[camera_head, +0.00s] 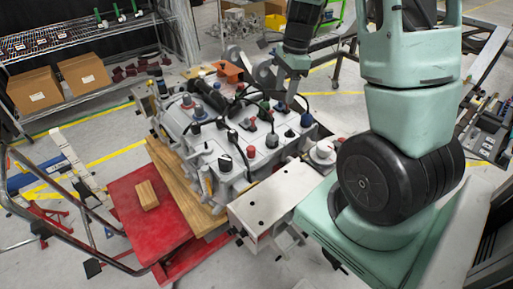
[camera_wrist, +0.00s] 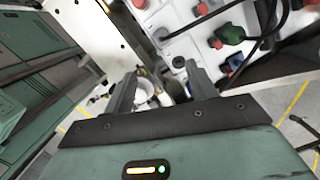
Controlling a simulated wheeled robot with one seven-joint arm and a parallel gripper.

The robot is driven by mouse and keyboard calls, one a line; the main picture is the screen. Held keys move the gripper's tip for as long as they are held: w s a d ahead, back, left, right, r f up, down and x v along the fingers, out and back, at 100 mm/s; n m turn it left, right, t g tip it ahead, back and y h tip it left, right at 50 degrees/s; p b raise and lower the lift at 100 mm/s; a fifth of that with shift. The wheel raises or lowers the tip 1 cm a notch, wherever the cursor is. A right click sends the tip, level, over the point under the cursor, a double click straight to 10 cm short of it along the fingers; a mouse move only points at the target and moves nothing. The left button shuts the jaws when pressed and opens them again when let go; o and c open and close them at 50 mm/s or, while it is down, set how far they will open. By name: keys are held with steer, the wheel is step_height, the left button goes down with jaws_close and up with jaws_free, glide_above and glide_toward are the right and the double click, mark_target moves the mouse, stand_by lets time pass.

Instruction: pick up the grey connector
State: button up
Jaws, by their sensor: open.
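A grey chassis fixture (camera_head: 178,121) carries several small connectors with coloured caps and black cables. My gripper (camera_head: 284,98) is over the fixture's far right side. In the wrist view my gripper (camera_wrist: 161,72) has its two fingers spread apart, with nothing held. A small grey-topped connector (camera_wrist: 178,62) shows near the right finger, and a white round part lies below and between the fingers.
The fixture rests on wooden boards over a red cart (camera_head: 140,232) with a wood block (camera_head: 147,195). A white beam (camera_head: 270,205) runs along the near right side. A shelf with cardboard boxes (camera_head: 36,90) stands at the left. Cables cross the fixture's top.

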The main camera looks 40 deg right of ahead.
steer(key=p, duration=0.1)
glide_above(273, 133)
steer(key=f, duration=0.7)
steer(key=s+f, duration=0.1)
steer(key=f, duration=0.3)
steer(key=shift+d+f, duration=0.15)
steer(key=shift+d, duration=0.25)
steer(key=shift+w+a+f+p, duration=0.15)
steer(key=shift+f+p, duration=0.2)
steer(key=shift+f, duration=0.6)
steer(key=shift+w+a+f+p, duration=0.15)
steer(key=shift+f+p, duration=0.15)
steer(key=shift+f, duration=0.7)
steer(key=shift+w+a+f+p, duration=0.15)
steer(key=shift+f+p, duration=0.2)
steer(key=shift+f, duration=0.6)
jaws_close()
